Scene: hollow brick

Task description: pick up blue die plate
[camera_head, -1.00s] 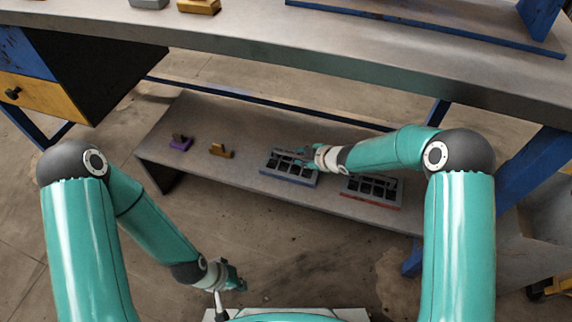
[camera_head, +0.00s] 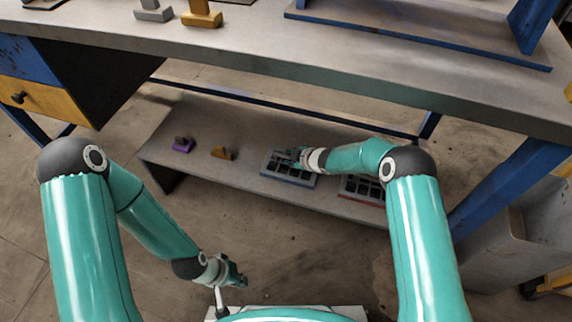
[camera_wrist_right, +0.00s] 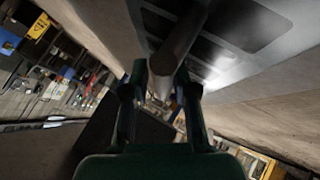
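The blue die plate (camera_head: 286,180), a blue-edged tray with dark square openings, lies on the lower shelf. My right gripper (camera_head: 297,155) is over its far right part and hides some of it. In the right wrist view, the plate's grey face with dark openings (camera_wrist_right: 233,28) fills the upper right. A grey round bar (camera_wrist_right: 178,48) stands out from it between the two fingers of my right gripper (camera_wrist_right: 160,82). These fingers are apart; I cannot tell whether they touch the bar. My left gripper (camera_head: 236,280) hangs low near my base, away from the plate; its fingers are too small to judge.
A red-edged die plate (camera_head: 362,191) lies to the right on the lower shelf (camera_head: 220,177), partly behind my right arm. A purple piece (camera_head: 184,146) and a brown-yellow piece (camera_head: 222,154) sit to the left. The workbench top (camera_head: 250,50) overhangs behind.

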